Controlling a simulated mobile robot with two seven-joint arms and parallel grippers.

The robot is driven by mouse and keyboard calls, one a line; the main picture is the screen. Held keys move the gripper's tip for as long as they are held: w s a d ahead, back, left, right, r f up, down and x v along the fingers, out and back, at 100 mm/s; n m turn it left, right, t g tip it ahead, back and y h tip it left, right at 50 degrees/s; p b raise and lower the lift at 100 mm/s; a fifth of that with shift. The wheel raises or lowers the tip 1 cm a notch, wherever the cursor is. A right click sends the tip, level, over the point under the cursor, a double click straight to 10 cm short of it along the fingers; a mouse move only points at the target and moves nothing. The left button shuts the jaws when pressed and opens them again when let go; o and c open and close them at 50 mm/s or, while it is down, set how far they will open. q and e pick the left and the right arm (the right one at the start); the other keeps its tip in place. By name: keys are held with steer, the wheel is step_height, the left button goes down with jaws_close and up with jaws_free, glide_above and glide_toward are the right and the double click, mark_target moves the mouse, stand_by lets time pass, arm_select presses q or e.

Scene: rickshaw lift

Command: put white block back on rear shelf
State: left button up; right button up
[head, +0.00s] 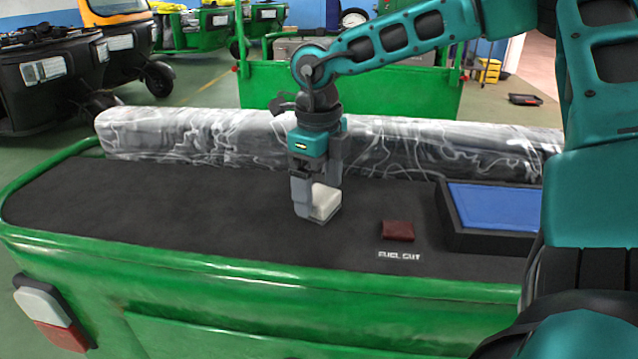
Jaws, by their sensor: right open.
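The white block (326,202) is at the middle of the black rear shelf (180,215) of the green rickshaw, at the fingers of my right gripper (316,200). The gripper points down and its jaws are open. One finger stands at the block's left side and partly hides it; the other is behind it. The block appears to rest on the shelf, though its underside is hard to see. My left gripper is out of view.
A dark red block (398,231) lies right of the gripper by a "FUEL CUT" label. A black tray with a blue inside (492,205) stands further right. A plastic-wrapped roll (200,135) lines the shelf's back. The shelf's left side is clear.

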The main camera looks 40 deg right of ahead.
mark_target(319, 194)
step_height(319, 194, up, 12)
steer(key=shift+p, duration=0.35)
stand_by(0.6)
